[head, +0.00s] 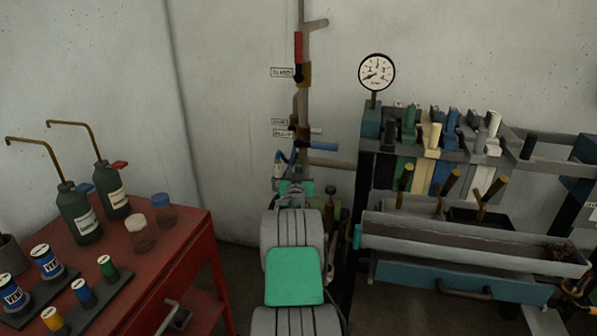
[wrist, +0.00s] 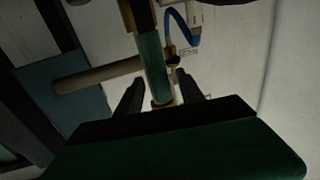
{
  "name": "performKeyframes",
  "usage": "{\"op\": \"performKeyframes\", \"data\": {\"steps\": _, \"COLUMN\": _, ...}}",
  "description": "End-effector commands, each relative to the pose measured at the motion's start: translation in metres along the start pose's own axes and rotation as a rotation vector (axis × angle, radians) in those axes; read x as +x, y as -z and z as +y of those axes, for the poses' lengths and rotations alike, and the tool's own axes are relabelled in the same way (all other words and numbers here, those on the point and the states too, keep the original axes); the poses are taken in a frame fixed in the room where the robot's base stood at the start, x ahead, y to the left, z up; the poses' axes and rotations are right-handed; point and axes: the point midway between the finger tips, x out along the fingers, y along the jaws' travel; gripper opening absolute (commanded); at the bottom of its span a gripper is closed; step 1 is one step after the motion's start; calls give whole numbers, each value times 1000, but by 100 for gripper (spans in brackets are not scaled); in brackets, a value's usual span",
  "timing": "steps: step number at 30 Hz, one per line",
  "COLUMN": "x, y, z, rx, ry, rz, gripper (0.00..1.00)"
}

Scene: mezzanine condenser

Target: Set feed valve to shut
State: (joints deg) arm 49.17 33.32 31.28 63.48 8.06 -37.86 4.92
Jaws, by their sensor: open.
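A vertical pipe (head: 301,105) on the wall carries several valves. The top valve has a red handle (head: 298,47) pointing up along the pipe. Lower valves have a pale handle (head: 315,131) and a blue handle (head: 322,146), both sticking out to the right. Small labels (head: 282,72) sit left of the valves; I cannot read which one says feed. In the head view my arm mostly hides the gripper.
A red cabinet (head: 180,222) with bottles and jars stands at left. A workbench rack (head: 440,238) with a trough and tools stands at right. A pressure gauge (head: 377,72) rises above it. A thick side pipe (wrist: 98,75) lies close left of the fingers.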

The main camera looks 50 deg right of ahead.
Motion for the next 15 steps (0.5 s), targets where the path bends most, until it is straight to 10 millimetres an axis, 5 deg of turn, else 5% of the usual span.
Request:
{"op": "performKeyframes", "data": {"steps": 9, "x": 6, "y": 0, "z": 0, "rx": 0, "ry": 1, "rz": -1, "gripper": 45}}
{"op": "performKeyframes", "data": {"steps": 15, "x": 6, "y": 0, "z": -1, "rx": 1, "ry": 1, "rz": -1, "gripper": 29}}
